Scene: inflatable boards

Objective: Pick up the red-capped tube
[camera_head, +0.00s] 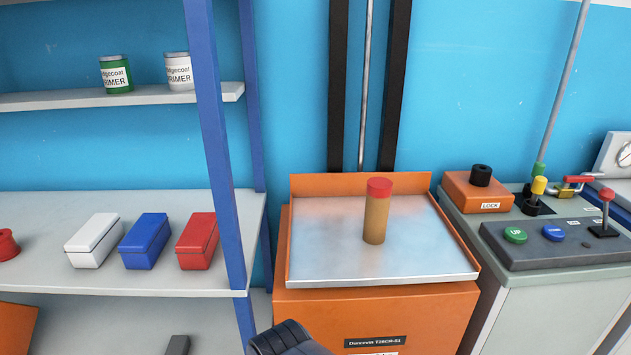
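The red-capped tube (377,218) is a tan cylinder with a red top. It stands upright on the metal tray top (330,262) of an orange cabinet, a little right of the tray's middle. Nothing touches it. A dark rounded part, which may belong to my arm, shows at the bottom edge below and left of the tray. My gripper's fingers cannot be made out in this view.
Left, a grey shelf (150,287) with blue posts (215,140) holds white (92,240), blue (143,240) and red (197,240) boxes. Right, a control panel (560,250) carries buttons and levers beside an orange LOCK box (478,192). The tray has raised orange edges at back and left.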

